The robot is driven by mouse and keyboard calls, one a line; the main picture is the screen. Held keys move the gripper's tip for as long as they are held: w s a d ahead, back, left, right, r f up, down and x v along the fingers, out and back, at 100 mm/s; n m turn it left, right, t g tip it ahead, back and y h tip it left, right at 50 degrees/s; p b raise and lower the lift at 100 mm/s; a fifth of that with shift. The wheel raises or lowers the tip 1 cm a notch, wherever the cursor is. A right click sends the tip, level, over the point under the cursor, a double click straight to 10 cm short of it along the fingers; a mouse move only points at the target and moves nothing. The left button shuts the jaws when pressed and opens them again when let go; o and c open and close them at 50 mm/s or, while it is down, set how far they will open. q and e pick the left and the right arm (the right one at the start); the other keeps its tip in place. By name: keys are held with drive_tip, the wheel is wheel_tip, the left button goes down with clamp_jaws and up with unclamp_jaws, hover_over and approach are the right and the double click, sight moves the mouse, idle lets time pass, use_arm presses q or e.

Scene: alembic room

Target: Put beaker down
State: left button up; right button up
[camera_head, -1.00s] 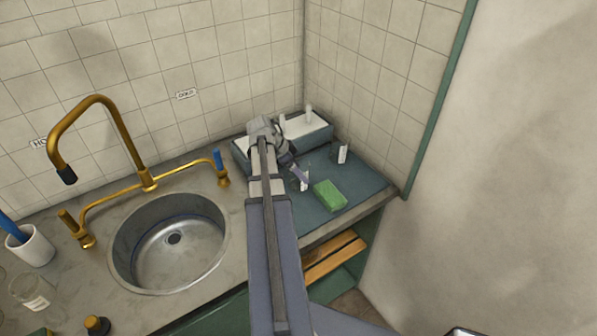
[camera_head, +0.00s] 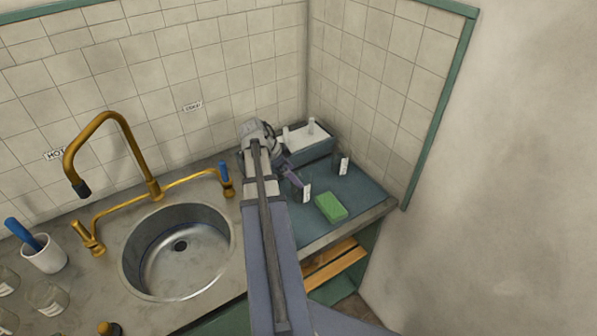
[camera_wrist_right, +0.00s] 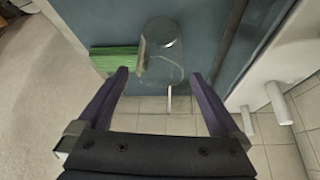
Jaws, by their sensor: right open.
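A clear glass beaker with a white label (camera_head: 301,190) stands upright on the blue-grey mat (camera_head: 318,229) right of the sink. It also shows in the right wrist view (camera_wrist_right: 163,50), just beyond the fingertips. My right gripper (camera_head: 291,180) is at the beaker's left side, partly covering it in the head view. In the right wrist view the gripper (camera_wrist_right: 158,77) is open, with its purple fingers apart and nothing gripped between them. My left gripper is not in view.
A green sponge (camera_head: 331,208) lies close to the beaker. A second labelled glass (camera_head: 343,165) stands behind it. A grey box with a white top (camera_head: 310,140) is at the wall. The sink (camera_head: 178,250) and brass tap (camera_head: 115,125) are to the left. The mat's front is clear.

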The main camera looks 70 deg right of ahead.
drive_tip(key=p+v, duration=0.4)
drive_tip(key=v, duration=0.2)
idle(0.3)
